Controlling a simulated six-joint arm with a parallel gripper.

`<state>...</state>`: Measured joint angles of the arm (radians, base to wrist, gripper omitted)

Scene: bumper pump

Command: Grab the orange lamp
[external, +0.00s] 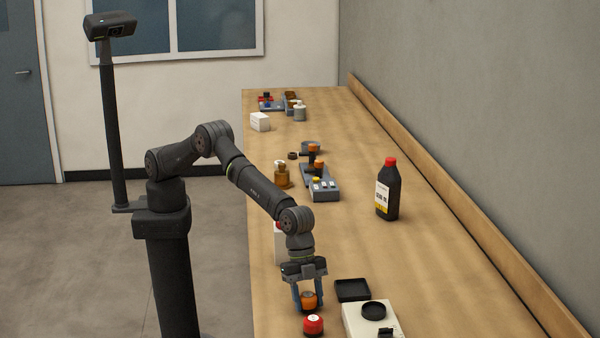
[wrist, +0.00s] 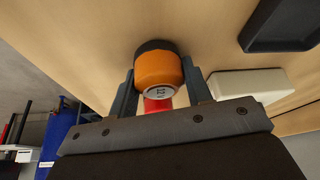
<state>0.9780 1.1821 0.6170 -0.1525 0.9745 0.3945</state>
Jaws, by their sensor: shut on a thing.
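The orange lamp (external: 309,299) is a short orange cylinder with a dark base, near the front left of the bench. My gripper (external: 308,304) points down with a finger on each side of it and is shut on it. In the wrist view the lamp (wrist: 158,72) sits between the two fingers of my gripper (wrist: 158,88), its pale marked face toward the camera. I cannot tell whether its base touches the bench top.
A red-topped item (external: 313,325) stands just in front of the lamp. A black tray (external: 352,290) and a white box with a dark round dish (external: 374,311) lie to the right. A dark red-capped bottle (external: 388,190) stands farther back. Bench (external: 440,270) is clear at right.

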